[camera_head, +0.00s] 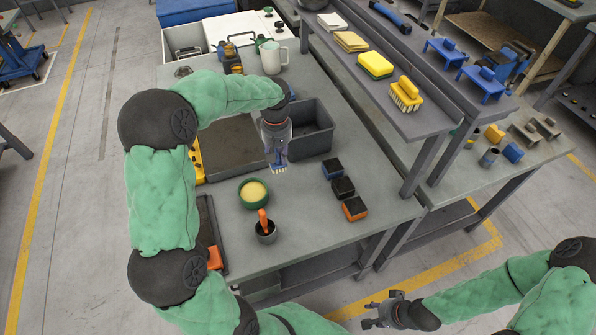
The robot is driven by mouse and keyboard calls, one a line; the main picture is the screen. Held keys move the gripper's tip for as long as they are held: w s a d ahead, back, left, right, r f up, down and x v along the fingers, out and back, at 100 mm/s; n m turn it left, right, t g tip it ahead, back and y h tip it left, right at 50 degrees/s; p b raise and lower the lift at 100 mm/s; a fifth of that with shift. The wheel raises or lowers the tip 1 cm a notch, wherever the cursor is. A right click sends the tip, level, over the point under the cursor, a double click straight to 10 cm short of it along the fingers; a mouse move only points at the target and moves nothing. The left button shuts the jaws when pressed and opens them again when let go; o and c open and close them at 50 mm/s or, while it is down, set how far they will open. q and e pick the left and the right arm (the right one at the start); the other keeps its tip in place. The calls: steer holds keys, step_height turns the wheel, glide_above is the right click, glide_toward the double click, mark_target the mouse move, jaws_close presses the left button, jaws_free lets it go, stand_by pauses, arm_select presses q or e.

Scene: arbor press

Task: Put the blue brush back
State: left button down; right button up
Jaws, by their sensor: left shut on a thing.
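My left gripper (277,148) is over the workbench, fingers pointing down. It is shut on the blue brush (279,165), whose pale bristles face down. Most of the brush is hidden by the fingers, and I cannot tell whether the bristles touch the bench.
A grey bin (313,128), green bowl (254,193), dark cup (265,232) and several dark blocks (343,188) stand on the workbench (310,230). The raised shelf (425,122) holds a yellow brush (405,94), a sponge (375,66) and cloths (351,41). Bare bench surrounds the bowl.

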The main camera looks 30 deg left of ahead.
arm_select(q)
steer(key=w+d+f, duration=0.1)
steer(key=f, duration=0.1)
steer(key=w+d+f, duration=0.1)
steer(key=f, duration=0.1)
steer(key=w+d+f+b, duration=0.1)
steer(key=w+d+f, duration=0.1)
steer(key=shift+w+d+f+b, duration=0.15)
steer(key=shift+f+b, duration=0.25)
steer(key=shift+f, duration=1.35)
steer(key=shift+f, duration=0.2)
steer(key=c, duration=1)
jaws_free()
steer(key=shift+c, duration=0.2)
steer(key=shift+r, duration=0.6)
step_height(320, 180, up, 11)
steer(key=p, duration=0.2)
